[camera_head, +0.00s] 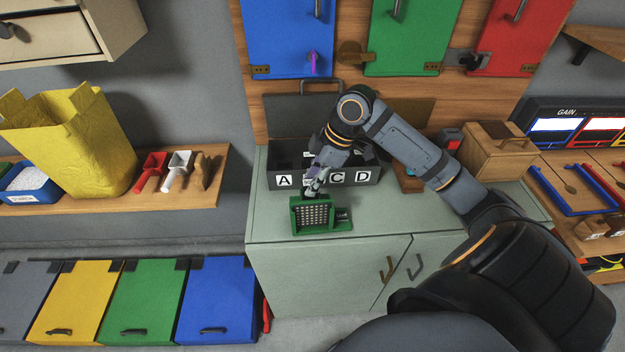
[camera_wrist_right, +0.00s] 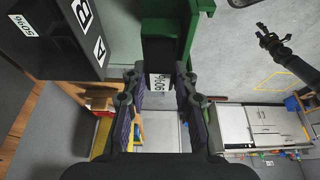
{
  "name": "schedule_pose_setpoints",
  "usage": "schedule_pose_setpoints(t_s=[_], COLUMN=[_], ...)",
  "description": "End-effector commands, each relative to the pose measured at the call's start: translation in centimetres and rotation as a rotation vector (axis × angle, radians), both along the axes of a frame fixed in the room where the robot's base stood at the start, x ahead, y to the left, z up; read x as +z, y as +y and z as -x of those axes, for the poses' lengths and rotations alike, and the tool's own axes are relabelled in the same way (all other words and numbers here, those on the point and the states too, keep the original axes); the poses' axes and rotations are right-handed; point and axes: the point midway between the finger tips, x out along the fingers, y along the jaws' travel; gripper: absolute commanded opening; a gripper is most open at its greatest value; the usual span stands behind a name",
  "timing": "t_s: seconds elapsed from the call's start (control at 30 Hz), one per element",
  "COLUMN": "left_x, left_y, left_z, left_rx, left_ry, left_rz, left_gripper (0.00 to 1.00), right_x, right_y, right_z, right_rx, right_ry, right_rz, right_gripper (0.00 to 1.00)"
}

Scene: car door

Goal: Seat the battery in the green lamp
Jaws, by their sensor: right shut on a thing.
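The green lamp (camera_head: 312,213), with a grid of small lights on its front, stands near the front edge of the cabinet top. In the right wrist view its green body (camera_wrist_right: 196,15) is at the top. My right gripper (camera_head: 314,188) is just behind and above the lamp. In the wrist view my right gripper (camera_wrist_right: 158,95) is shut on a dark battery (camera_wrist_right: 158,55) with a white percentage label. The battery's far end lies against or within the green body; its depth is hidden. My left gripper (camera_wrist_right: 275,36) shows small and apart at the upper right, seemingly open and empty.
An open black case (camera_head: 378,175) with lettered compartments stands right behind the lamp. A wooden box (camera_head: 497,150) is at the right of the cabinet top (camera_head: 275,232). The cabinet top in front and left of the lamp is clear.

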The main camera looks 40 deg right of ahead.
Motion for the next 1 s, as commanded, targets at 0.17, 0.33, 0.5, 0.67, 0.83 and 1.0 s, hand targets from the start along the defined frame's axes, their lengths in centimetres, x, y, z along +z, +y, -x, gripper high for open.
schedule_pose_setpoints(t_s=[0.17,0.33,0.5,0.67,0.83,1.0], left_x=[0.0,-0.1,-0.2,-0.2,-0.1,-0.1], left_y=[0.0,0.0,0.0,0.0,0.0,0.0], left_z=[0.0,0.0,0.0,0.1,0.1,0.1], left_rx=[0.0,0.0,0.0,0.0,0.0,0.0], left_ry=[0.0,0.0,0.0,0.001,0.001,0.001], left_rz=[0.0,0.0,0.0,0.0,0.0,0.0], left_gripper=[0.5,0.5,0.5,0.5,0.5,0.5], right_x=[-0.5,-1.2,-1.5,-1.5,-1.3,-1.2], right_y=[0.0,0.0,0.0,0.0,0.0,0.0], right_z=[0.0,0.1,0.2,0.1,0.1,0.1], right_rx=[0.0,0.0,-0.001,-0.001,0.0,0.0], right_ry=[0.0,0.005,0.009,0.008,0.005,0.002], right_rz=[-0.001,-0.002,-0.002,-0.001,0.0,-0.001], right_gripper=[0.0,0.0,0.3,0.5,0.5,0.5])
